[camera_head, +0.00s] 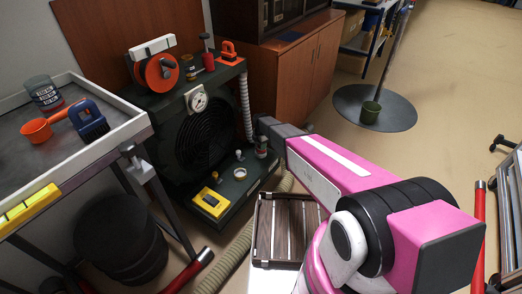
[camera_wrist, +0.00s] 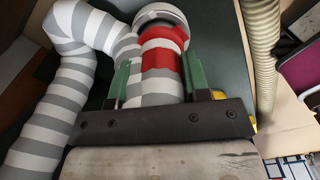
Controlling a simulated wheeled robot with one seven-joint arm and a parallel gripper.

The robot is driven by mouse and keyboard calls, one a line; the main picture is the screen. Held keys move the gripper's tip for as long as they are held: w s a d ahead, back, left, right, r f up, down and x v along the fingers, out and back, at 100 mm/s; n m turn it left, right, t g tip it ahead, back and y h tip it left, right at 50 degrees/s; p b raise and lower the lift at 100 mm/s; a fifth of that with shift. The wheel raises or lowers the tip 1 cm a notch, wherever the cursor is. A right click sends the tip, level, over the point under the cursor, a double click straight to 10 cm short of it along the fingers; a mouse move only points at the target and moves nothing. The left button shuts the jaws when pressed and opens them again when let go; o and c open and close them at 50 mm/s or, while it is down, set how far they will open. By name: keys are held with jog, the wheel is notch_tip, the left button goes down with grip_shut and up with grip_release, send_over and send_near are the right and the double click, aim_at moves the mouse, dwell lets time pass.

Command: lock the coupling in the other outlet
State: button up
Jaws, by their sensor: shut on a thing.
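My gripper (camera_wrist: 155,78) is shut on the coupling (camera_wrist: 160,58), the red-banded end of a grey and white striped hose (camera_wrist: 38,112). Its green fingers stand on either side of the coupling. The coupling's far end meets a round silver outlet ring (camera_wrist: 150,13); whether it is locked there I cannot tell. In the head view my gripper (camera_head: 263,146) is at the right side of the dark green machine (camera_head: 152,103), and the hose (camera_head: 245,105) comes down beside it. Another silver round fitting (camera_head: 240,173) shows on the machine's low deck, left of my gripper.
A yellow box (camera_head: 210,203) sits on the deck's front. A beige ribbed hose (camera_head: 236,258) runs along the floor, beside a dark slatted crate (camera_head: 284,230). A grey-topped table (camera_head: 70,125) stands left, and a wooden cabinet (camera_head: 309,63) behind.

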jog(key=shift+r, duration=0.5)
jog(key=shift+r, duration=2.55)
jog(key=s+a+f+m, duration=0.2)
jog(key=s+a, duration=0.3)
jog(key=s, duration=0.3)
jog(key=s+a+f+m, duration=0.1)
jog(key=s+a+m, duration=0.4)
jog(key=s, duration=0.4)
jog(key=shift+s+f, duration=0.15)
jog(key=shift+f, duration=0.25)
jog(key=shift+f, duration=1.25)
dwell(1.6)
